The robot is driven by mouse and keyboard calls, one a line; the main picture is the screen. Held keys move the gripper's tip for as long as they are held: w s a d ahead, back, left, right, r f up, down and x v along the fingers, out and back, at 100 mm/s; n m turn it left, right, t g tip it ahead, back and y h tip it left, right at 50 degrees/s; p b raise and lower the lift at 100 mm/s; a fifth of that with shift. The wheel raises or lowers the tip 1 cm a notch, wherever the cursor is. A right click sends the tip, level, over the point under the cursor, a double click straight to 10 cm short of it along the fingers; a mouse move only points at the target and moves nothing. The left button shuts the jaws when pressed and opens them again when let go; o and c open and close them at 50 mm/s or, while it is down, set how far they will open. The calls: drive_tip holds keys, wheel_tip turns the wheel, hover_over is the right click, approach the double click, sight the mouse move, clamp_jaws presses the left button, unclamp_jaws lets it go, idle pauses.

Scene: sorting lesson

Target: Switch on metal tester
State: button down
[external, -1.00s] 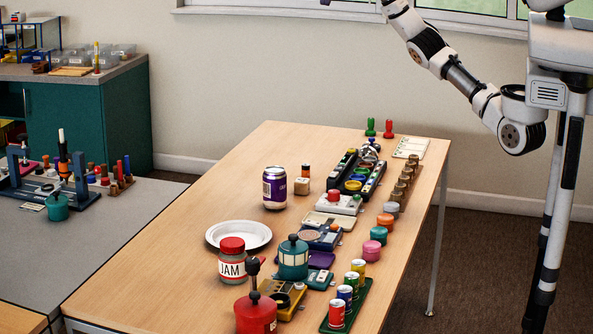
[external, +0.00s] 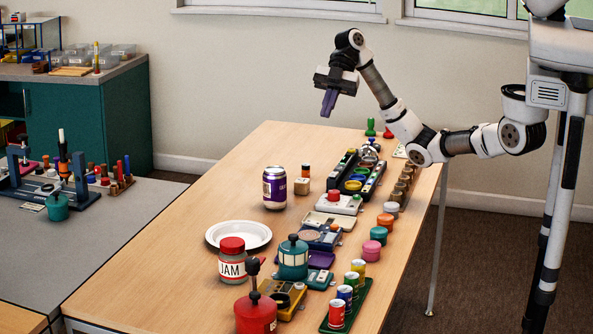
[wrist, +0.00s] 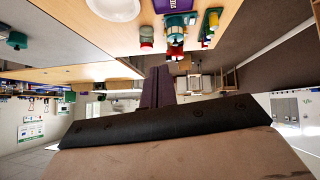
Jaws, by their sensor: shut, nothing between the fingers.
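Several small devices stand in a row on the wooden table, and I cannot tell by a label which is the metal tester. A blue device with a round pad (external: 320,238) is mid-table. A yellow device with a dark ring (external: 283,293) is nearer the front, and a pale device with a red button (external: 333,216) is farther back. My gripper (external: 328,108), with purple fingers, is shut and empty, high above the far part of the table and apart from everything. Its shut fingers also show in the wrist view (wrist: 158,80).
A purple can (external: 274,188), white plate (external: 238,235), jam jar (external: 231,262), teal pot (external: 293,258) and red pot (external: 256,313) crowd the row's left side. A green tray of small cans (external: 360,301) is at the front right. The table's far left part is clear.

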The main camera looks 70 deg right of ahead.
wheel_tip(320, 180, down, 14)
drive_tip(key=shift+f, duration=0.1)
drive_tip(key=p, duration=0.3)
hover_over(313, 223)
drive_tip(key=d, duration=0.2)
wheel_tip(313, 223, down, 7)
drive_tip(key=shift+w, duration=0.1)
drive_tip(key=f, duration=0.3)
drive_tip(key=shift+w+d+f, duration=0.1)
drive_tip(key=shift+w+d, duration=0.1)
drive_tip(key=shift+w, duration=0.05)
drive_tip(key=shift+f, duration=0.35)
